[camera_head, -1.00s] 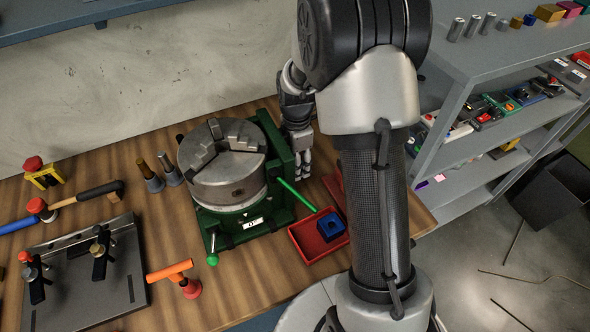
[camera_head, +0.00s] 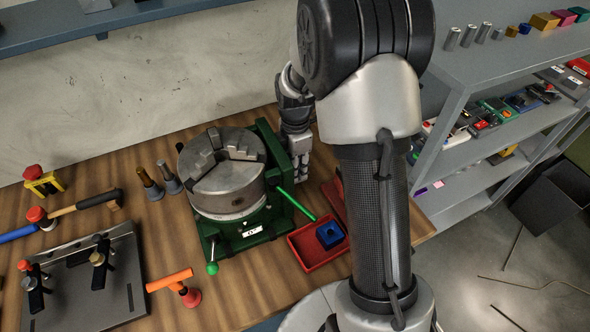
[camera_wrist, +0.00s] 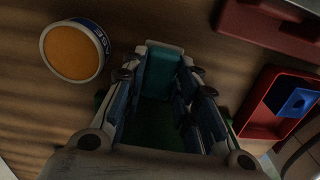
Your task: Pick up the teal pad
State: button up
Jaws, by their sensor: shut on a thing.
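My gripper (camera_head: 301,158) is behind the green-based chuck, partly hidden by its green frame and close to the wall side of the bench. In the wrist view my gripper (camera_wrist: 160,64) has its two fingers on either side of a small teal block, the teal pad (camera_wrist: 161,74), and is shut on it. The pad sits between the fingertips over the wooden bench. A dark green surface shows below it between the fingers. The pad cannot be made out in the head view.
The metal chuck (camera_head: 222,182) stands left of my gripper, with a green handle (camera_head: 297,204) sticking out. A red tray (camera_head: 308,260) holds a blue block (camera_head: 330,235). A round orange-topped tin (camera_wrist: 75,52) lies near the fingers. Grey shelves (camera_head: 470,75) stand at right.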

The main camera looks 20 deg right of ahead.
notch_tip(320, 180, up, 18)
jog(key=p, duration=0.5)
jog(key=shift+r, duration=0.2)
jog(key=o, duration=0.5)
jog(key=c, duration=0.4)
jog(key=shift+p, duration=0.3)
